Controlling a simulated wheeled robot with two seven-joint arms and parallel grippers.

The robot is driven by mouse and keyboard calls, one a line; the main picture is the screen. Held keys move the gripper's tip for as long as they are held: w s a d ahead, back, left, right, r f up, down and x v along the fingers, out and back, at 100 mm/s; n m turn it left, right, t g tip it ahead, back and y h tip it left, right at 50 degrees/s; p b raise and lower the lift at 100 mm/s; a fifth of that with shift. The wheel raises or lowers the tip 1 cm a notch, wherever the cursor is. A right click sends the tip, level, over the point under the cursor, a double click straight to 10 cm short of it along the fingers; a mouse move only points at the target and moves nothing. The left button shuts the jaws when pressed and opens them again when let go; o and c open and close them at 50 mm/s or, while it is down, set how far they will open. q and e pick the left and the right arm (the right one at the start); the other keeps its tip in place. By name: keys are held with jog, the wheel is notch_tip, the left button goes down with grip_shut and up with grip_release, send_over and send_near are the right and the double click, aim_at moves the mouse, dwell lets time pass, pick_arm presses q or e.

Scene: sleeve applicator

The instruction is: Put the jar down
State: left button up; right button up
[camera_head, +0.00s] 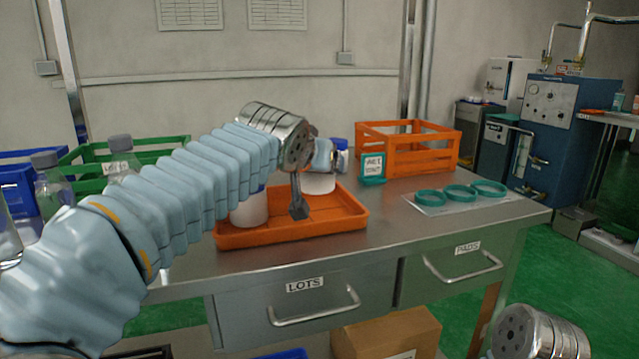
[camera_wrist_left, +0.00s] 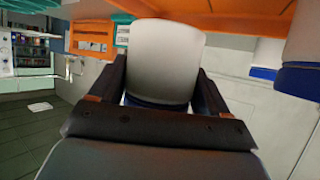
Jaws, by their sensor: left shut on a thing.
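The jar (camera_head: 319,183) has a white body and stands upright in or just over the orange tray (camera_head: 345,222); I cannot tell whether its base touches. In the left wrist view the jar (camera_wrist_left: 166,58) sits between both dark fingers, its blue lid end nearest the palm. My left gripper (camera_head: 307,192) is shut on it from above, and the wrist hides part of it. A second white jar (camera_head: 249,209) with a blue lid stands in the tray's left part, partly behind my arm; it also shows in the left wrist view (camera_wrist_left: 307,45). My right gripper's fingers are out of view.
A blue-capped item (camera_head: 339,146) shows just behind my left gripper. An orange crate (camera_head: 436,151), a green sign (camera_head: 372,167) and green rings (camera_head: 460,192) stand right of the tray. Green crates (camera_head: 158,143) and bottles are at the left. The table's front right is clear.

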aim_at(321, 186)
pick_arm(q)
jog(key=shift+w+d+f, duration=0.35)
jog(key=shift+w+f, duration=0.05)
jog(key=shift+f, duration=0.15)
jog(key=f, duration=0.2)
jog(key=shift+w+d+f, duration=0.15)
jog(key=shift+w+f, duration=0.05)
jog(key=shift+f, duration=0.65)
jog(key=shift+f+b, duration=0.1)
jog(key=shift+b, duration=0.2)
jog(key=o, duration=1.2)
jog(key=shift+c, duration=0.2)
jog(key=b+v, duration=0.3)
jog(key=v, duration=0.9)
